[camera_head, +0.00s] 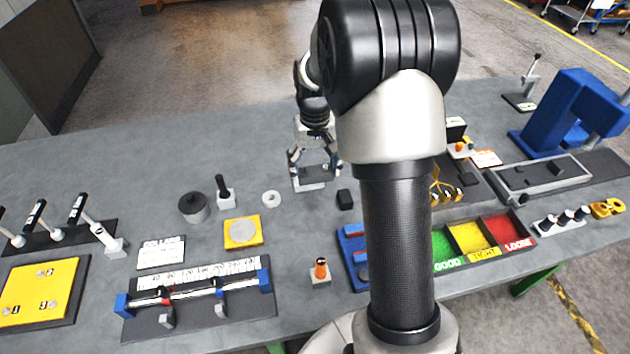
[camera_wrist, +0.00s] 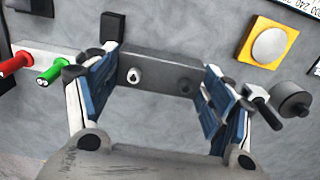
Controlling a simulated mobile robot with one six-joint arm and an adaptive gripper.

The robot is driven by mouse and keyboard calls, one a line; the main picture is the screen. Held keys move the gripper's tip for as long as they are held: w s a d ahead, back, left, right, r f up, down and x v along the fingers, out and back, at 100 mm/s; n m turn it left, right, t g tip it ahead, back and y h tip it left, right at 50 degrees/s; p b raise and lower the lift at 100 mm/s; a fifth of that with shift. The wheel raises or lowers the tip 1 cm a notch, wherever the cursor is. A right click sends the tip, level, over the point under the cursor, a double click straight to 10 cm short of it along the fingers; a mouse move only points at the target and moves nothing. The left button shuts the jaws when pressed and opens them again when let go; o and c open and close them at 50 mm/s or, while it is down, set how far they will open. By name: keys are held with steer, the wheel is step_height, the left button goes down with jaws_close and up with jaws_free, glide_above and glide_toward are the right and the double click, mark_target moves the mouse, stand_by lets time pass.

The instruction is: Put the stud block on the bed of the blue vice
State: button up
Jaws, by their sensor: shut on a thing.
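The stud block (camera_wrist: 158,75) is a grey bar with a light stud and a darker round feature on its face. It lies between the fingers of my gripper (camera_wrist: 160,88) in the wrist view. In the head view, my gripper (camera_head: 313,168) is shut on it low over the bench; I cannot tell whether the block touches the bench. A blue-and-grey fixture (camera_head: 351,231) stands in the front middle, partly hidden by my arm. A larger blue body (camera_head: 568,108) stands at the right beside a long grey bed (camera_head: 525,178). I cannot tell for sure which is the blue vice.
A small black block (camera_head: 345,199) stands close right of my gripper. A pale ring (camera_head: 271,198), a black-handled piece (camera_head: 224,192) and a dark cylinder (camera_head: 193,207) stand left. A yellow plate (camera_head: 237,240) lies in front. Coloured sorting bins (camera_head: 470,236) are at the right.

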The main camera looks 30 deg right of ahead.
mark_target(315, 170)
step_height(315, 170, up, 7)
steer(key=shift+f+p, duration=0.2)
steer(key=shift+p, duration=0.4)
steer(key=s+a+f+n+b, duration=0.1)
steer(key=s+a+f, duration=0.2)
steer(key=a+f, duration=0.3)
steer(key=s+a+f+n+b, duration=0.2)
steer(key=a+f, duration=0.3)
steer(key=a, duration=0.3)
steer(key=shift+s+a+f, duration=0.15)
steer(key=shift+s+f, duration=0.2)
steer(key=shift+s, duration=0.25)
